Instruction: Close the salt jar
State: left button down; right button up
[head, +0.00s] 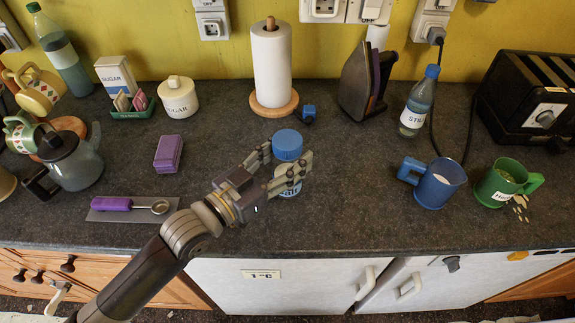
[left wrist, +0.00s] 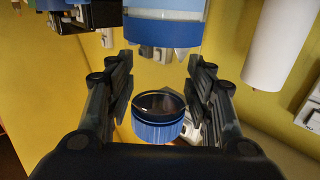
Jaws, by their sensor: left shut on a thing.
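The salt jar (head: 290,191) stands on the dark counter, its label partly hidden by my left gripper's fingers. Its blue lid (head: 288,144) is above it, between the fingertips of my left gripper (head: 288,157), which is shut on the lid. White shows below the lid, so the lid looks raised off the jar. In the left wrist view the lid (left wrist: 158,125) sits between the fingers with its dark open side facing a pale, blue-banded body (left wrist: 162,32) that looks like the jar; a gap shows between them. My right gripper is not in view.
A paper towel roll (head: 271,65) stands behind the jar, with a small blue item (head: 309,112) beside it. A blue mug (head: 437,185) and green mug (head: 497,185) stand right. A purple-handled scoop (head: 118,204) lies on a mat left. The counter beside the jar is clear.

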aim_at(278, 174)
pick_arm(q)
notch_tip(278, 174, down, 3)
jog(key=shift+p, duration=0.35)
jog(key=shift+f, duration=0.2)
jog(key=shift+f, duration=0.15)
jog(key=c, duration=0.7)
grip_release()
jog(key=shift+c, duration=0.2)
